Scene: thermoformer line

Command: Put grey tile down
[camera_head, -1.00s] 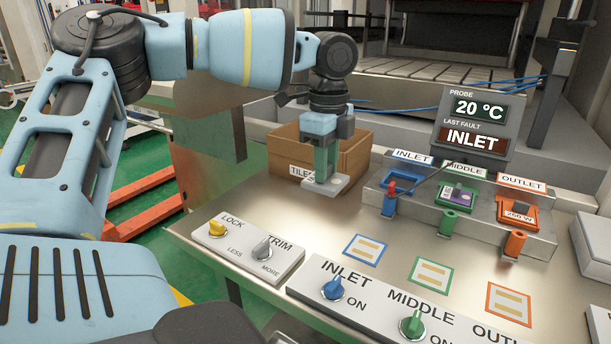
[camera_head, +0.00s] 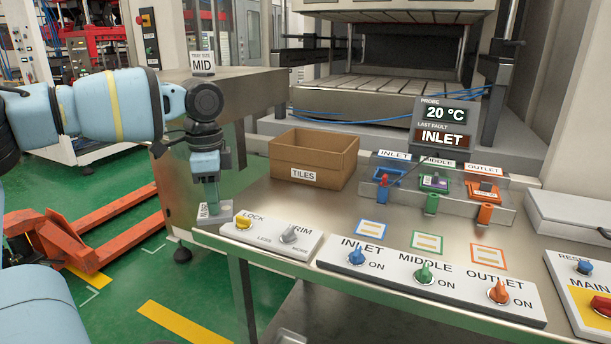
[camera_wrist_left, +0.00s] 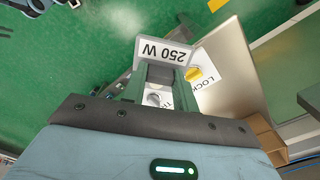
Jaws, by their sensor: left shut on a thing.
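My left gripper (camera_head: 211,200) points down at the left end of the metal table (camera_head: 330,210). It is shut on the grey tile (camera_head: 214,214), a pale grey slab just left of the LOCK panel. In the left wrist view the tile (camera_wrist_left: 163,51) lies across the fingertips of the gripper (camera_wrist_left: 161,72), with "250 W" printed on it. Green floor shows behind part of the tile there. I cannot tell whether the tile touches the table or hangs just past its edge. My right gripper is out of view.
An open cardboard TILES box (camera_head: 316,177) stands at the back of the table. The LOCK/TRIM panel (camera_head: 268,237) is close right of the tile. INLET, MIDDLE and OUTLET holders (camera_head: 440,203) stand further right. A MID sign (camera_head: 203,63) stands on a rear surface.

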